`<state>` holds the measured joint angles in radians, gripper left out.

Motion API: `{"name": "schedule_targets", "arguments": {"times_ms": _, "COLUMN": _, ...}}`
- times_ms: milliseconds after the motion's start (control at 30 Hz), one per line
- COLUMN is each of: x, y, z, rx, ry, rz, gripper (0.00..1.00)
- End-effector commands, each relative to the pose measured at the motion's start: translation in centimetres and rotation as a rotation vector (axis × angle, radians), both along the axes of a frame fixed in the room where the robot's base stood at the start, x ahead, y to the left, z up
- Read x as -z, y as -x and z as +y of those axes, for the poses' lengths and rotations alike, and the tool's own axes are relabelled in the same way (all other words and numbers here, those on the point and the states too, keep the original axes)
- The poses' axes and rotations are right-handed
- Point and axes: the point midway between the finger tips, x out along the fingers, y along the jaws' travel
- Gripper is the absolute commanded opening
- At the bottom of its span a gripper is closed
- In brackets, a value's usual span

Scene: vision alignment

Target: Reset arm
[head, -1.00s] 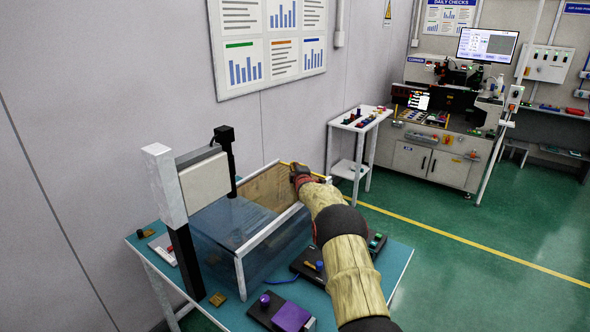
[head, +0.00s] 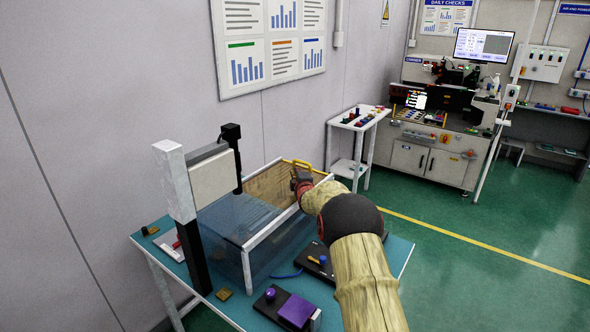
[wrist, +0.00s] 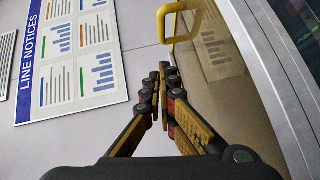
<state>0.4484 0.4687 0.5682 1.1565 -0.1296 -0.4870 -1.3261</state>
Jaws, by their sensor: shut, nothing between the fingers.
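My arm reaches over the teal table (head: 222,308) toward a clear-sided box with a white frame (head: 270,234). My gripper (wrist: 163,72) is shut and empty in the wrist view, its black and yellow fingers together. A yellow handle (wrist: 181,22) stands just beyond the fingertips, on the brownish panel (wrist: 219,52) of the box. The handle also shows in the head view (head: 303,165), close to the end of my arm. The fingers look apart from the handle, though the gap is hard to judge. In the head view my wrist hides the fingertips.
A white post with a grey panel (head: 211,180) stands at the box's left. A purple block (head: 297,310) and a black control box (head: 317,262) lie on the table. A wall with a notice board (head: 268,45) is behind. Green floor (head: 470,262) is clear at right.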

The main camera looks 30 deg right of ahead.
Motion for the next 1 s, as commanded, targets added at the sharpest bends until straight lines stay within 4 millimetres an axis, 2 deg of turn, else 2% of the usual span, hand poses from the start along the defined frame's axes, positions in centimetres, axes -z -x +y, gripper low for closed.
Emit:
{"name": "schedule_targets", "arguments": {"times_ms": 200, "x": -0.2, "y": 1.6, "z": 0.6, "rx": 0.0, "ry": 0.0, "rz": 0.0, "gripper": 0.0}}
{"name": "schedule_targets", "arguments": {"times_ms": 433, "x": -0.2, "y": 1.9, "z": 0.8, "rx": 0.001, "ry": -0.001, "rz": 0.001, "gripper": 0.0}}
{"name": "schedule_targets", "arguments": {"times_ms": 567, "x": -1.4, "y": 2.1, "z": 1.8, "rx": -0.001, "ry": -0.032, "rz": 0.004, "gripper": 0.0}}
{"name": "schedule_targets", "arguments": {"times_ms": 667, "x": -3.7, "y": 3.0, "z": 4.3, "rx": -0.004, "ry": -0.109, "rz": 0.019, "gripper": 0.0}}
{"name": "schedule_targets", "arguments": {"times_ms": 767, "x": -6.4, "y": 5.1, "z": 8.1, "rx": 0.0, "ry": -0.226, "rz": 0.047, "gripper": 0.0}}
{"name": "schedule_targets", "arguments": {"times_ms": 867, "x": -8.7, "y": 8.1, "z": 12.2, "rx": 0.012, "ry": -0.357, "rz": 0.085, "gripper": 0.0}}
{"name": "schedule_targets", "arguments": {"times_ms": 1000, "x": -11.2, "y": 13.5, "z": 17.8, "rx": 0.043, "ry": -0.534, "rz": 0.14, "gripper": 0.0}}
